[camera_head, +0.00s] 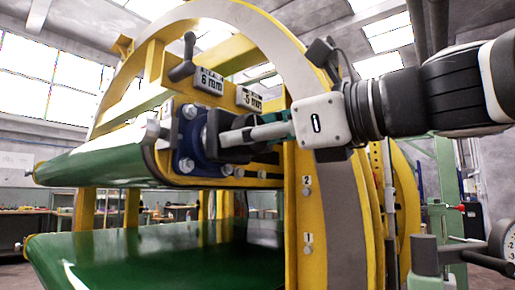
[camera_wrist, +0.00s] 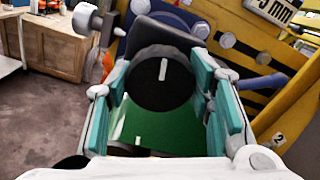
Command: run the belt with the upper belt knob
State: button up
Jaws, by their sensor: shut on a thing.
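The upper belt knob (camera_wrist: 162,82) is a round black dial with a white mark, seen face-on in the wrist view. The mark is nearly upright there, tilted slightly. In the head view the dark knob (camera_head: 211,130) sits on a blue mount (camera_head: 187,138) at the end of the upper green belt (camera_head: 100,160). My gripper (camera_head: 228,134) reaches in from the right and is shut on the knob. In the wrist view its teal-padded fingers (camera_wrist: 165,75) stand on either side of the knob. The fingers hide part of the knob in the head view.
A lower green belt (camera_head: 150,260) runs below. A black-handled lever (camera_head: 183,68) and plates reading 6 mm (camera_head: 209,81) and 5 mm (camera_head: 249,98) are above the knob. The yellow ring frame (camera_head: 335,210) stands close below my wrist. A gauge (camera_head: 503,240) is at lower right.

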dwell(0.4)
jog(key=o, duration=1.2)
jog(key=shift+a, duration=0.1)
jog(key=v, duration=1.2)
